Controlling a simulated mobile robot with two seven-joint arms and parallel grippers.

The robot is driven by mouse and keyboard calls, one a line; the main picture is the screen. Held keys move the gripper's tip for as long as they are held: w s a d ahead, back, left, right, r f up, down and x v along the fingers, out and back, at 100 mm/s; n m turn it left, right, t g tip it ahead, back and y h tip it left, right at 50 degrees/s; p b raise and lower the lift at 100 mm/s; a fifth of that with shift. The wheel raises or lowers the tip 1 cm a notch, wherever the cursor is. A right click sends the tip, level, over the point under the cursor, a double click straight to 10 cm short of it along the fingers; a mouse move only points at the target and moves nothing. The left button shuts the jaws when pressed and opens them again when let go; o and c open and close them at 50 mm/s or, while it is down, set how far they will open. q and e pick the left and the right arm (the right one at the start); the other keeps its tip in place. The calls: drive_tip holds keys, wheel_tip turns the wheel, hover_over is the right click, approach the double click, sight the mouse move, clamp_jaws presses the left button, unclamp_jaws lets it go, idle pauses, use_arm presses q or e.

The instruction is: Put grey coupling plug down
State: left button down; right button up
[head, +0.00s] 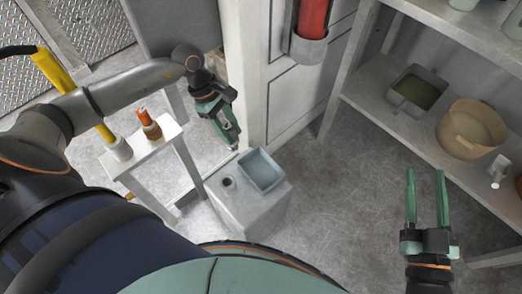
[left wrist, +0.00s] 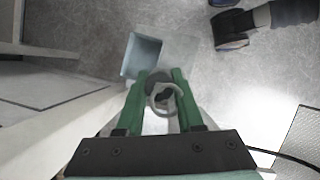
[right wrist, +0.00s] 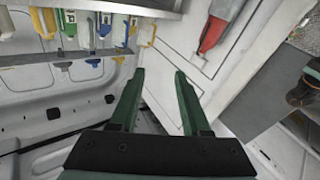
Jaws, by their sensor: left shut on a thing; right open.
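My left gripper (head: 234,146) is shut on the grey coupling plug (left wrist: 163,94). In the left wrist view the plug shows as a round grey ring with a dark middle, between the two green fingers. In the head view the plug is mostly hidden, and the gripper hangs close to the low pale-grey stand (head: 240,208). The stand has a dark round socket (head: 228,181) and a blue-grey open bin (head: 262,170) on top. Whether the plug touches the stand cannot be told. My right gripper (head: 425,175) is open and empty over the floor at the right.
A white stool (head: 135,165) at the left bears an orange-topped bottle (head: 150,125). Shelves at the right hold a grey basin (head: 415,90) and a tan tub (head: 472,130). A red cylinder (head: 313,18) hangs behind. The middle floor is clear.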

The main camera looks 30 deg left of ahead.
use_arm(q)
drive_tip(key=w+a+f+n+t+y+b, duration=0.2)
drive_tip(key=w+a+f+n+t+b, duration=0.25)
drive_tip(key=a+f+n+b, duration=0.65)
use_arm(e)
drive_tip(key=s+a+r+n+t+y+b, duration=0.2)
drive_tip(key=s+r+n+t+y, duration=0.25)
drive_tip(key=s+n+y, duration=0.35)
use_arm(q)
drive_tip(key=shift+n, duration=0.6)
drive_tip(key=d+f+b, duration=0.2)
drive_tip(key=d+f, duration=0.2)
drive_tip(key=d, duration=0.1)
drive_tip(key=w+d+f+b, duration=0.1)
drive_tip(key=d+f+b, duration=0.1)
drive_tip(key=d+f, duration=0.2)
drive_tip(key=w+d+f+b, duration=0.1)
drive_tip(key=d+f, duration=0.3)
drive_tip(key=d, duration=0.3)
drive_tip(key=shift+d+b, duration=0.2)
drive_tip(key=shift+b, duration=0.2)
drive_tip(key=shift+r, duration=0.1)
use_arm(e)
wheel_tip(320, 180, down, 6)
drive_tip(key=w+m+g+y, duration=0.1)
drive_tip(key=shift+a+m, duration=0.3)
drive_tip(key=shift+a, duration=0.05)
drive_tip(key=shift+g, duration=0.25)
